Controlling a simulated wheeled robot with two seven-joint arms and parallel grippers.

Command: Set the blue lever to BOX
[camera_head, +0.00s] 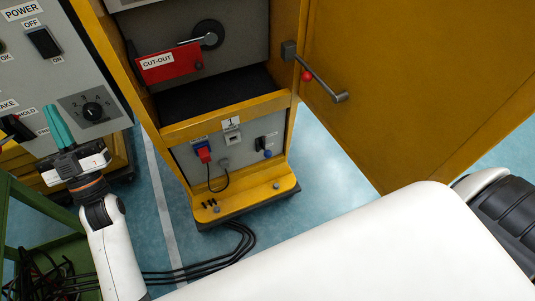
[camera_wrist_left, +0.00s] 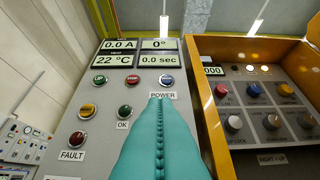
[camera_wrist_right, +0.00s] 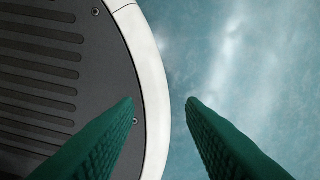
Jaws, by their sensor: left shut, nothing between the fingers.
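No lever with a readable BOX label shows, so I cannot tell which part is the blue lever. A small blue part (camera_head: 267,153) sits on the right of the lower grey panel of the yellow cabinet. In the left wrist view, a blue knob (camera_wrist_left: 221,90) sits among several coloured knobs on a yellow-framed panel. My left gripper (camera_head: 56,122), with teal fingers, is shut and empty in front of the left grey console. Its fingers cover the lower middle of the left wrist view. My right gripper (camera_wrist_right: 160,103), with green fingers, is open and empty above the floor.
The yellow cabinet (camera_head: 180,132) has an open door (camera_head: 420,80) on its right, with a red-knobbed handle (camera_head: 307,76). A red CUT-OUT flag (camera_head: 170,67) hangs inside. Black cables (camera_head: 235,240) lie on the floor. A green frame (camera_head: 25,195) stands at lower left.

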